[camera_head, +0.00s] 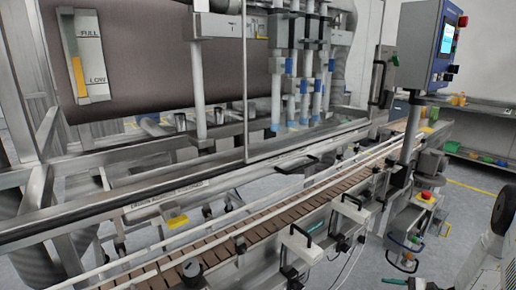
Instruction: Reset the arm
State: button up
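The task names only my arm. My gripper does not show in the head view. A pale rounded part with a dark round face shows at the lower right edge; it may be a link of my arm, but I cannot tell. Nothing held by my gripper can be seen.
A piston filler fills the view. Its brown slatted conveyor (212,249) runs from lower left to upper right between metal rails. A blue control panel (443,45) stands on a post at right. A shelf (482,155) with small coloured items stands behind. Grey floor (463,206) is open at right.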

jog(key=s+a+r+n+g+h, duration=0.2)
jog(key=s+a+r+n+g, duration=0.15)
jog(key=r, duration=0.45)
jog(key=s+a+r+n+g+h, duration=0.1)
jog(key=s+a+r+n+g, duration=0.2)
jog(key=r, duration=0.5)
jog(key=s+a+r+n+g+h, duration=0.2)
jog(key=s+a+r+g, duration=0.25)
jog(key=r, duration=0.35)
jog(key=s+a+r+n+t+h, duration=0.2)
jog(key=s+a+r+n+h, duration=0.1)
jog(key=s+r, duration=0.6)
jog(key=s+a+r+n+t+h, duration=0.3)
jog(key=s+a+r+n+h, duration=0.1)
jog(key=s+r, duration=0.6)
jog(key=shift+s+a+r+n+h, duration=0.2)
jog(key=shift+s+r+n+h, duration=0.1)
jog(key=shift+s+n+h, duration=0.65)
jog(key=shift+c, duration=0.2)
